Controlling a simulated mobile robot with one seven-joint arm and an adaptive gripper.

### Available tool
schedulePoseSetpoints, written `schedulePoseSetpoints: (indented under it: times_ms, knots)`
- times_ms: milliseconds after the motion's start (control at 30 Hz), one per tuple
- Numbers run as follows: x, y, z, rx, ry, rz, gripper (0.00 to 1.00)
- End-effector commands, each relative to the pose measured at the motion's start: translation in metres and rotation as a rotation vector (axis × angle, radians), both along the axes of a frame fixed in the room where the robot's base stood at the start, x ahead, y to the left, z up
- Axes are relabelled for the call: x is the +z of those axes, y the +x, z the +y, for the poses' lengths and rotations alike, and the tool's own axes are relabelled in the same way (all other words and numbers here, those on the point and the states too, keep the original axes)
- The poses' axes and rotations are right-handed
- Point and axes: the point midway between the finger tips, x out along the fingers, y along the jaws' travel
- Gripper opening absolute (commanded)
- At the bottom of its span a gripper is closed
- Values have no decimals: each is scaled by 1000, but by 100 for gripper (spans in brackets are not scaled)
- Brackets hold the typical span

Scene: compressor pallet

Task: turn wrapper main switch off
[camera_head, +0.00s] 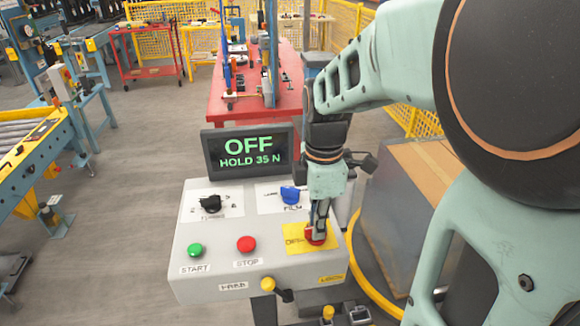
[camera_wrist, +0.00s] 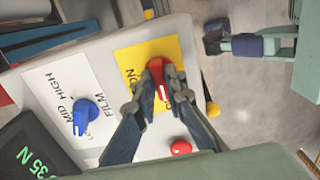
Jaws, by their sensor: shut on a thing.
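The main switch is a red knob (camera_head: 316,238) on a yellow plate (camera_head: 296,240) at the right of the grey control panel (camera_head: 215,262). My gripper (camera_head: 319,228) reaches down from above and is shut on the red knob. In the wrist view the knob (camera_wrist: 158,72) sits between the fingertips of my gripper (camera_wrist: 157,92), with a white mark on it. Part of the knob and plate is hidden behind the fingers. The display (camera_head: 249,150) behind the panel reads "OFF" and "HOLD 35 N" in green.
A blue film knob (camera_head: 290,195) stands close behind the switch. A black knob (camera_head: 210,204), a green start button (camera_head: 195,250) and a red stop button (camera_head: 246,244) are further left. A grey box (camera_head: 390,215) stands right of the panel. A red table (camera_head: 255,100) is behind.

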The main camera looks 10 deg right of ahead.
Motion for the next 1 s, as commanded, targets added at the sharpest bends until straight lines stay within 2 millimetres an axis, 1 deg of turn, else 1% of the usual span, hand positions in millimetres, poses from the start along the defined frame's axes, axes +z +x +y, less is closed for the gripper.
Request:
schedulePoseSetpoints:
  times_ms: [433,467,600,867,933,1000]
  knots:
    - [0,0,0,10,0,0,0]
    - [0,0,0,10,0,0,14]
    - [0,0,0,9,0,0,28]
    - [1,0,0,8,0,0,28]
    - [5,1,0,8,0,-3,28]
    - [13,1,0,8,0,-4,28]
